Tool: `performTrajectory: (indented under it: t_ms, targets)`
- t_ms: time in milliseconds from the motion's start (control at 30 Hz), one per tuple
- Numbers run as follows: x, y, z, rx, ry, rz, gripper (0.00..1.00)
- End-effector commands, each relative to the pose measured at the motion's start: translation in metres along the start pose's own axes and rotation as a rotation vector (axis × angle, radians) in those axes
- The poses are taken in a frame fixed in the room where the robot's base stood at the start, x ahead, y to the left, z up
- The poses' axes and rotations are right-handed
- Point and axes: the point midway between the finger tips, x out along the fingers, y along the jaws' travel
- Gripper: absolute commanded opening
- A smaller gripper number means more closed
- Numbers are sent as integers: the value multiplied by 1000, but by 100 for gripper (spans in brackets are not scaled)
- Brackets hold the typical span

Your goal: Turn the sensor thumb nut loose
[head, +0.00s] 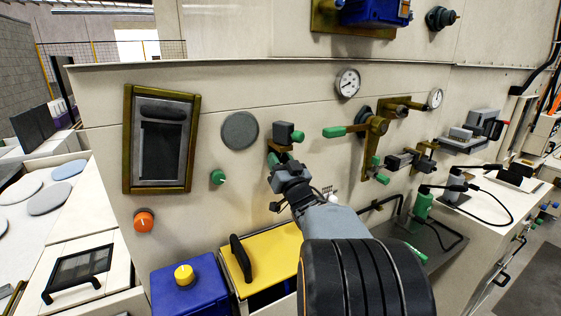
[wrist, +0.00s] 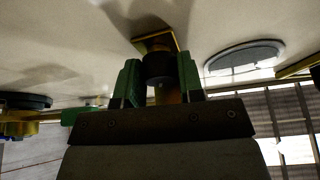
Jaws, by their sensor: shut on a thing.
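The sensor thumb nut is a dark round nut (wrist: 159,66) below a brass bracket (wrist: 154,42) in the wrist view. My gripper (wrist: 160,82) has its green fingers on either side of the nut and is shut on it. In the head view my gripper (head: 281,160) reaches up to the wall panel, just under a dark grey sensor block (head: 283,132) with a green end. The nut itself is hidden there behind my gripper and the bracket.
A round grey disc (head: 239,131) and a green knob (head: 218,177) are on the panel to the left. A green-handled brass valve (head: 374,135) and a gauge (head: 347,83) are to the right. A yellow lid (head: 262,254) and a blue box (head: 190,288) lie below.

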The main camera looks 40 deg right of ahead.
Motion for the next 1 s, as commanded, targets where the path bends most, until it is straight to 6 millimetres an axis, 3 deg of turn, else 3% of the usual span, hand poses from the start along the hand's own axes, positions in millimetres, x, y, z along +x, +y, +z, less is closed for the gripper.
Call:
performTrajectory:
  t_ms: [167,533,900,933,1000]
  targets:
    - [-2,1,5,-40,2,-17,11]
    - [-1,3,3,-333,2,-137,11]
    - [0,3,0,-367,-1,-151,12]
    - [0,3,0,-367,-1,-151,37]
    - [0,3,0,-366,-1,-151,44]
